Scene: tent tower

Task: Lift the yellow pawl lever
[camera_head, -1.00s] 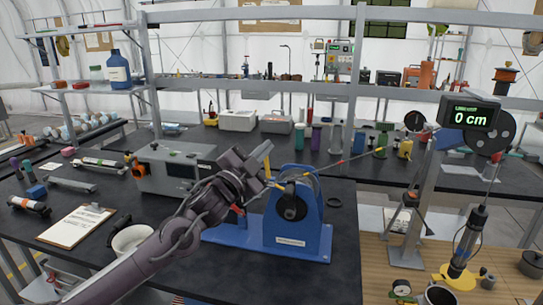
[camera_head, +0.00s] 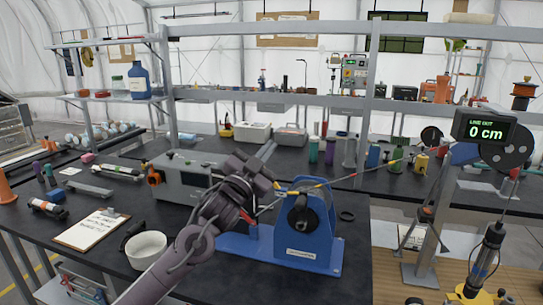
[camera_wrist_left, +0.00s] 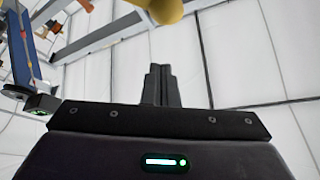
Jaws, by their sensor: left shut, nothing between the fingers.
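The blue winch (camera_head: 323,222) with a dark drum stands on a blue base plate on the black bench. A small yellow part (camera_head: 294,191) shows at its upper left; I cannot tell whether it is the pawl lever. My left gripper (camera_head: 267,150) is just up and left of the winch in the head view, fingers pointing up. In the left wrist view its fingers (camera_wrist_left: 160,85) are shut and empty. A rounded yellow piece (camera_wrist_left: 162,9) shows beyond the fingertips at the top edge, apart from them in the picture. My right gripper is not in view.
A grey box device (camera_head: 180,178) stands left of my arm, with a white bowl (camera_head: 146,250) and clipboard (camera_head: 92,229) nearer. A thin line runs right from the winch to a pulley post. A display (camera_head: 485,130) reads 0 cm.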

